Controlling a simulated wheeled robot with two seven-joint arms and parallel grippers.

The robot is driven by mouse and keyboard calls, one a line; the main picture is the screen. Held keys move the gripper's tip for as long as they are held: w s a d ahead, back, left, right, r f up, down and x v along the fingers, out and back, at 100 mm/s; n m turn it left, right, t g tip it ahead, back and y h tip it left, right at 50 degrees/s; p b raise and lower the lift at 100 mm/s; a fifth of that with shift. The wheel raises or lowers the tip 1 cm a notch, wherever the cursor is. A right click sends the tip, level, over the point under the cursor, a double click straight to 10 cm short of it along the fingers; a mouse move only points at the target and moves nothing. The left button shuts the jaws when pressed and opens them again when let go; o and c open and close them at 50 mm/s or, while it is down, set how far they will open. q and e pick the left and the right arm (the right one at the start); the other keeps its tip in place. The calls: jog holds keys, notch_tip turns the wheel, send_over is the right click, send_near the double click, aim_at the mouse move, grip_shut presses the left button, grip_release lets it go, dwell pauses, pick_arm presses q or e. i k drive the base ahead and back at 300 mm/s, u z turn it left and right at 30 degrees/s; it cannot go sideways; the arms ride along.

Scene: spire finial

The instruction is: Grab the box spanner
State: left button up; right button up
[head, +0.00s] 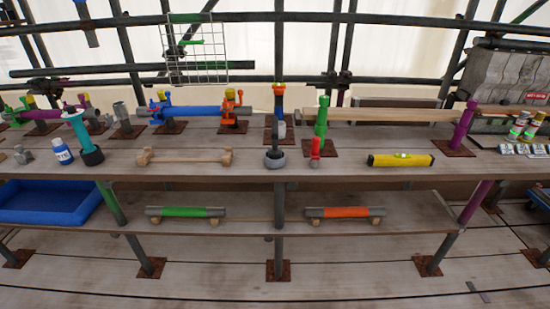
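Two grey tubes, each with a coloured middle sleeve, lie on wooden rests on the lower shelf. The tube with the green sleeve (185,212) is left of the middle post, and the tube with the orange sleeve (344,212) is right of it. Either has the shape of a box spanner; I cannot tell which one is meant. Nothing lies across them. Neither of my grippers is in view.
The upper shelf (380,182) hangs above both tubes. It holds a yellow level (400,160), a red tool (315,152), an empty wooden rest (185,157) and a white-and-blue bottle (62,151). A blue tray (48,203) fills the lower left. Upright posts divide the lower shelf.

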aim_at(274, 152)
jog(key=k, duration=0.7)
jog(key=z, duration=0.8)
jog(key=i, duration=0.6)
jog(key=z, duration=1)
jog(key=i, duration=0.9)
jog(key=u, duration=0.45)
jog(key=i, duration=0.7)
jog(key=u, duration=0.75)
